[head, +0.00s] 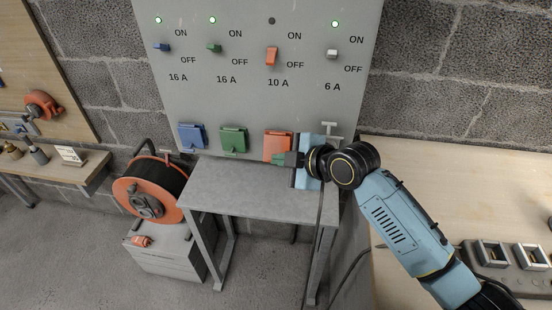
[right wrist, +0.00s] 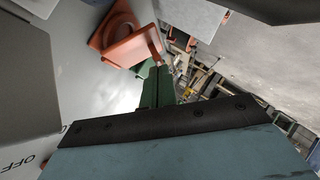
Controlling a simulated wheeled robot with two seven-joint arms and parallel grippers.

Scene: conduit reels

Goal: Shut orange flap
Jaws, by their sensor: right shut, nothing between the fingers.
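The orange flap (head: 277,143) is on the lower part of the grey panel, under the 10 A switch, right of the green flap. In the right wrist view the orange flap (right wrist: 132,46) stands out at an angle from its orange surround on the panel. My right gripper (head: 281,158) is at the lower right of the flap in the head view, its body hiding part of that area. In the right wrist view its green fingers (right wrist: 157,86) are together and empty, their tips close to the flap's edge; I cannot tell whether they touch. My left gripper is out of view.
The blue flap (head: 192,136) and green flap (head: 233,140) are to the left. A grey table (head: 245,186) stands below the panel. A cable reel (head: 147,190) sits on a drawer unit (head: 165,260). A wooden worktop (head: 460,185) is at right. A dark cable hangs beside my gripper.

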